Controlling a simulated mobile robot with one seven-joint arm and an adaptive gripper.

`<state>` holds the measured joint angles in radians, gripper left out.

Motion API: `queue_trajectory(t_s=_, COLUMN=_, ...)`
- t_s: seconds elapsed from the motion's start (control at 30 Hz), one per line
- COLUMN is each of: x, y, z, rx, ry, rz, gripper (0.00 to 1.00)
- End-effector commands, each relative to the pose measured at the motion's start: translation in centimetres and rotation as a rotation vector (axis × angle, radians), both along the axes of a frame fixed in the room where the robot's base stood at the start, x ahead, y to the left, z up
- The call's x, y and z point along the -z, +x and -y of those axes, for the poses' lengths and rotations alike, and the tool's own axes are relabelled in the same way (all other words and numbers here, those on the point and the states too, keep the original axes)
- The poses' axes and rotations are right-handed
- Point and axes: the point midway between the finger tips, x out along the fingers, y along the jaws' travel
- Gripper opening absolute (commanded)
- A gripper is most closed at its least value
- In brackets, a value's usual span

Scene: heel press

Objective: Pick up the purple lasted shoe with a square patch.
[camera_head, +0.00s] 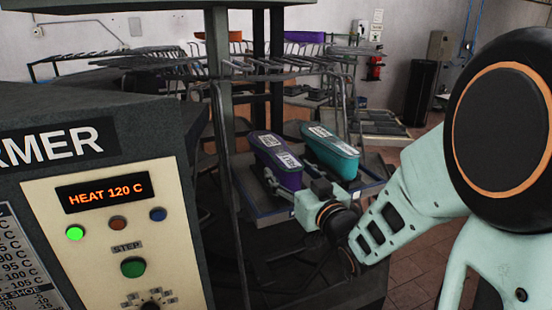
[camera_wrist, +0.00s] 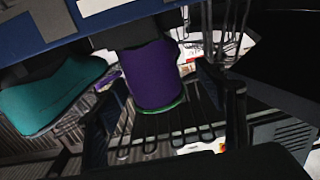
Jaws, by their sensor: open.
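A purple lasted shoe (camera_head: 275,158) lies on a tray (camera_head: 265,217) on the rack in the head view, with white labels on it. I cannot make out a square patch for certain. A teal lasted shoe (camera_head: 335,155) lies just to its right. My gripper (camera_head: 296,200) is at the near end of the purple shoe, partly hidden by my wrist. In the wrist view the purple shoe (camera_wrist: 150,75) appears between the two open fingers of my gripper (camera_wrist: 168,115), with a green edge at its lower end. The teal shoe (camera_wrist: 50,92) is left of the fingers.
A machine panel (camera_head: 115,225) reading HEAT 120 C fills the left foreground. A dark upright post (camera_head: 228,170) stands left of the tray. Racks with wire rails (camera_head: 270,68) stand behind, holding an orange item and another purple item. Floor is open at the right.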

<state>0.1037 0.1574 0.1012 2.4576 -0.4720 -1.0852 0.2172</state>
Motion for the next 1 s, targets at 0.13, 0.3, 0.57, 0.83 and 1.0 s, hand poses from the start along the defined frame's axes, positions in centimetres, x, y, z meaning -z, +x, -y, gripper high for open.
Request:
queue_trajectory(t_s=0.13, x=0.0, y=1.4, z=-0.6, rx=0.000, ry=0.000, rz=0.001, gripper=0.64)
queue_trajectory(t_s=0.3, x=0.0, y=2.3, z=-0.9, rx=-0.001, ry=0.000, rz=0.000, gripper=0.64)
queue_trajectory(t_s=0.57, x=0.2, y=5.4, z=-1.7, rx=-0.001, ry=0.000, rz=0.000, gripper=0.64)
queue_trajectory(t_s=0.83, x=0.3, y=6.7, z=-2.3, rx=-0.001, ry=-0.001, rz=0.000, gripper=0.64)
queue_trajectory(t_s=1.0, x=0.3, y=6.6, z=-2.2, rx=0.000, ry=-0.001, rz=0.000, gripper=0.60)
